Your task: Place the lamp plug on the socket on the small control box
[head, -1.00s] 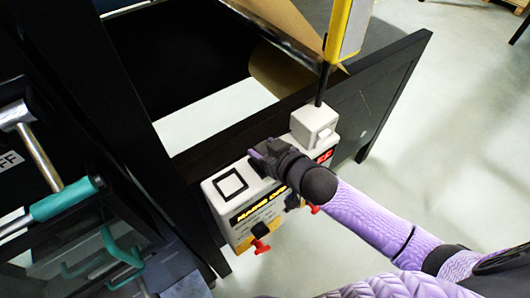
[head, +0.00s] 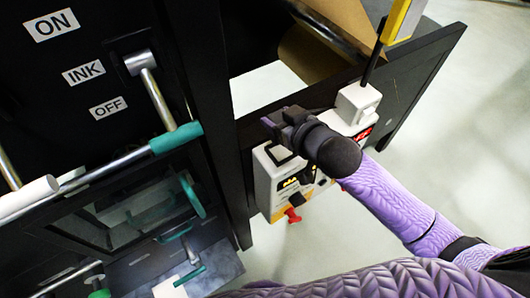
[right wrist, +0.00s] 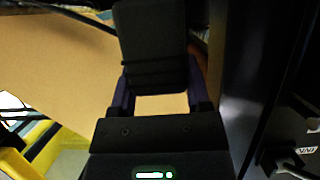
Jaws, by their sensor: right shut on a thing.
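The small control box (head: 264,188) hangs at the black frame, with a yellow label, a display and red knobs. The black square outline on its top left, which looks like the socket (head: 280,155), is partly hidden by my right gripper (head: 275,124). That gripper is over the back left of the box top. In the right wrist view the gripper (right wrist: 157,100) is shut on a dark block, the lamp plug (right wrist: 152,45), with a dark cord at the upper left. The height of the plug above the box cannot be told. My left gripper is not in view.
A white block (head: 357,102) stands on the box's right end, near a dark pole with a yellow lamp (head: 402,20). Brown kraft paper (head: 310,55) lies behind. Black panels with levers (head: 160,95) stand at the left. The pale floor at the right is clear.

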